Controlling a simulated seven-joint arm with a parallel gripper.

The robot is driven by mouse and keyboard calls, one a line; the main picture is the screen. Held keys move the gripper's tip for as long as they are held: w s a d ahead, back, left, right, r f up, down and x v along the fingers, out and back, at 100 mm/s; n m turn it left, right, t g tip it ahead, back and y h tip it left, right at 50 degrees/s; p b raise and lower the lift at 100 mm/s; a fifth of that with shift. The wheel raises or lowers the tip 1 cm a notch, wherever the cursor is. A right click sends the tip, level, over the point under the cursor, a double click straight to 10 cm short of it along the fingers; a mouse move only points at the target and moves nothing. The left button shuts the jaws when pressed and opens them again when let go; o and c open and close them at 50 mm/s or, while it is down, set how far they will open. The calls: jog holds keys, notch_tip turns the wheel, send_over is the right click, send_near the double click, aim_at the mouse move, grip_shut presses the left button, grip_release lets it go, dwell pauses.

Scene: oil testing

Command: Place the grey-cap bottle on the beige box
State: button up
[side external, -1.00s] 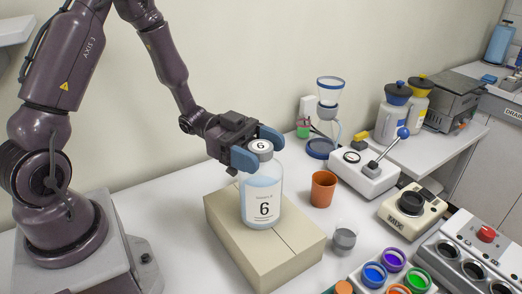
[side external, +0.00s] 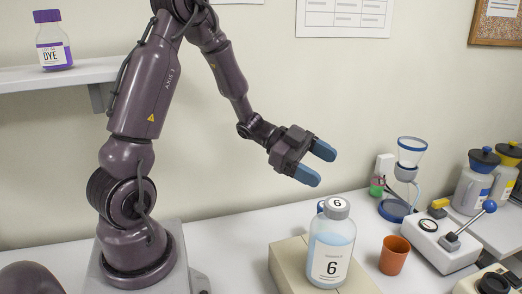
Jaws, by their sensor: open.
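The grey-cap bottle (side external: 331,247) is clear, holds pale blue liquid and carries a white label with a 6; its cap also shows a 6. It stands upright on the beige box (side external: 290,262), which is cut off by the bottom edge of the view. My gripper (side external: 317,165) is open and empty. It is up and a little to the left of the bottle in the picture, clear of it, with its two blue fingers spread.
An orange cup (side external: 394,255) stands just right of the box. A white device with a blue-knobbed lever (side external: 440,238) and a funnel stand (side external: 405,180) are further right. A purple dye bottle (side external: 53,42) sits on a wall shelf (side external: 45,77) at upper left.

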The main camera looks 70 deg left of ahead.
notch_tip(320, 180, up, 12)
jog(key=a+f+n+t+y, duration=0.1)
jog(key=a+n+t+y, duration=0.15)
jog(key=n+y, duration=0.8)
jog(key=s+d+n+g, duration=0.1)
jog(key=s+d+g, duration=0.2)
jog(key=s, duration=0.5)
jog(key=s+d+n+g, duration=0.1)
jog(key=s+d+g, duration=0.2)
jog(key=s+d, duration=0.3)
jog(key=shift+s+f+g, duration=0.35)
jog(key=shift+s, duration=0.9)
